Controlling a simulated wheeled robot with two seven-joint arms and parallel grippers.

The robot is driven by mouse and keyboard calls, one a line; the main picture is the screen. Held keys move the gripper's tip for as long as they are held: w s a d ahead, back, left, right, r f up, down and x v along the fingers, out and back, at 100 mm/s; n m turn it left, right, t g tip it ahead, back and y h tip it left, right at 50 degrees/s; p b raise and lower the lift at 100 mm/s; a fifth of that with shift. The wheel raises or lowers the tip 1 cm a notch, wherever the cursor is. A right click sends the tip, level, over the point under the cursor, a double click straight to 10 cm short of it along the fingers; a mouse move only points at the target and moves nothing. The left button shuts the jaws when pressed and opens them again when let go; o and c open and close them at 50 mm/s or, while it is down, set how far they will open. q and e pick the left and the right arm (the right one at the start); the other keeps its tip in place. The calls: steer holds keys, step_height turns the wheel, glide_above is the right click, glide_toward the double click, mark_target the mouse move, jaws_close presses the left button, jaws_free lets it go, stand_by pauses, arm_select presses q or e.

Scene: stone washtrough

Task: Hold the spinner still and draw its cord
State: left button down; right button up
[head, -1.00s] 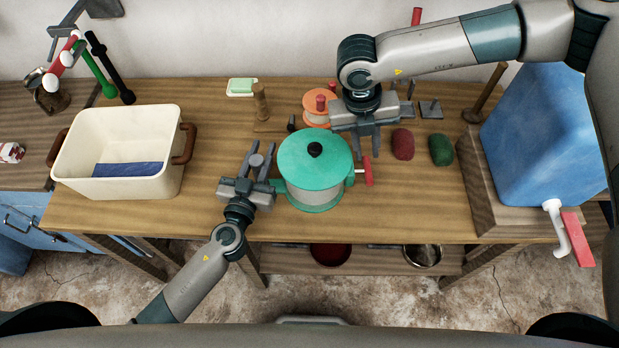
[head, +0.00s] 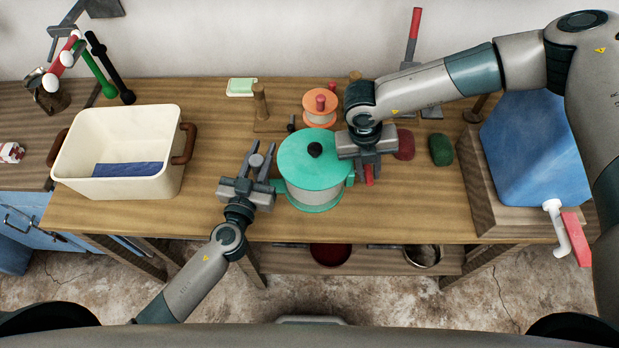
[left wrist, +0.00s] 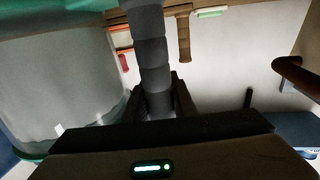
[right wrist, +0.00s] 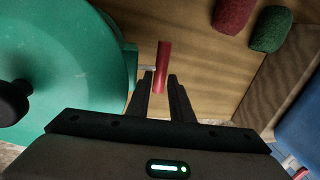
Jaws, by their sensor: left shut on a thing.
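The spinner (head: 312,165) stands on the table, a clear bowl with a green lid and black knob; its lid also shows in the right wrist view (right wrist: 75,60). My left gripper (head: 258,160) is shut on a grey ribbed bar (left wrist: 150,50) at the spinner's left side. Where the bar joins the spinner is out of sight. The red cord pull (right wrist: 162,68) sits at the spinner's right side on a short pale stub. My right gripper (right wrist: 160,80) is open, with a fingertip on either side of the pull's near end; I cannot tell whether they touch it. The cord is not visible.
A cream tub (head: 120,188) stands on the left of the table. An orange-topped spool (head: 320,105) stands behind the spinner. A dark red lump (head: 404,145) and a green lump (head: 441,150) lie to the right, before the blue water container (head: 540,140). The front right tabletop is clear.

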jaws_close()
steer(key=shift+w+d, duration=0.15)
steer(key=shift+d, duration=2.2)
steer(key=shift+w+d, duration=0.15)
steer(key=shift+d, duration=2.2)
steer(key=shift+s+a, duration=0.15)
steer(key=shift+a, duration=2.2)
steer(key=shift+s+a, duration=0.15)
steer(key=shift+a, duration=2.2)
steer(key=shift+d, duration=0.1)
